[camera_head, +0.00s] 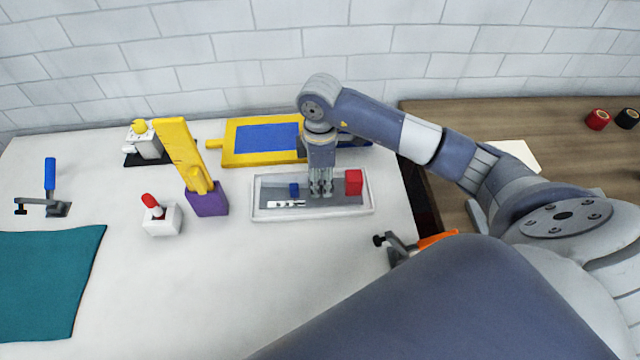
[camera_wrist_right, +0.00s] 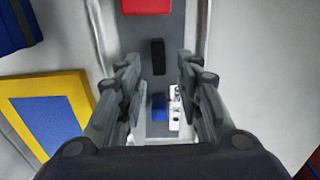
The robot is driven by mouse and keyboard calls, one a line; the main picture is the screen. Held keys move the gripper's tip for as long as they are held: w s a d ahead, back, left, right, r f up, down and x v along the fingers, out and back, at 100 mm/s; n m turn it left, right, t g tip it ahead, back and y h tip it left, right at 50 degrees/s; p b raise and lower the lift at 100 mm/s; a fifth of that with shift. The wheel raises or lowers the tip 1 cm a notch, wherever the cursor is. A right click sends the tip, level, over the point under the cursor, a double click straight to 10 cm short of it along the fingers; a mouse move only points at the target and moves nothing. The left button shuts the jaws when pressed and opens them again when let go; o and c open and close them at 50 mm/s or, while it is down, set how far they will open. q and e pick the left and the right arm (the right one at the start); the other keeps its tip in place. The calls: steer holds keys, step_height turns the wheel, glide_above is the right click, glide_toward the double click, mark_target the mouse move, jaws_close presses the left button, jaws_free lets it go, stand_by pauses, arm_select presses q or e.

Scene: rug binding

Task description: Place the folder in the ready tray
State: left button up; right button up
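A grey tray with a white rim (camera_head: 262,218) holds small parts: a red block (camera_head: 354,182), a blue piece (camera_head: 294,189), a white marked piece (camera_head: 287,204) and a black piece (camera_wrist_right: 158,57). I cannot tell which part is the folder. My right gripper (camera_head: 320,192) points down into this tray. In the right wrist view its fingers (camera_wrist_right: 158,66) are apart, on either side of the black piece, with nothing visibly gripped. The black piece is hidden in the head view. Behind stands a yellow-edged tray with a blue middle (camera_head: 262,137); no label identifies the ready tray. My left gripper is out of view.
A dark blue item (camera_head: 356,142) is partly hidden behind my right arm. A purple block with a yellow upright piece (camera_head: 207,201), a white box with a red knob (camera_head: 161,219), clamps and teal cloth (camera_head: 50,280) are on the table. The front middle is clear.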

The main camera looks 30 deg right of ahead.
step_height(320, 180, up, 10)
steer(key=b, duration=0.1)
steer(key=shift+f, duration=0.15)
stand_by(0.5)
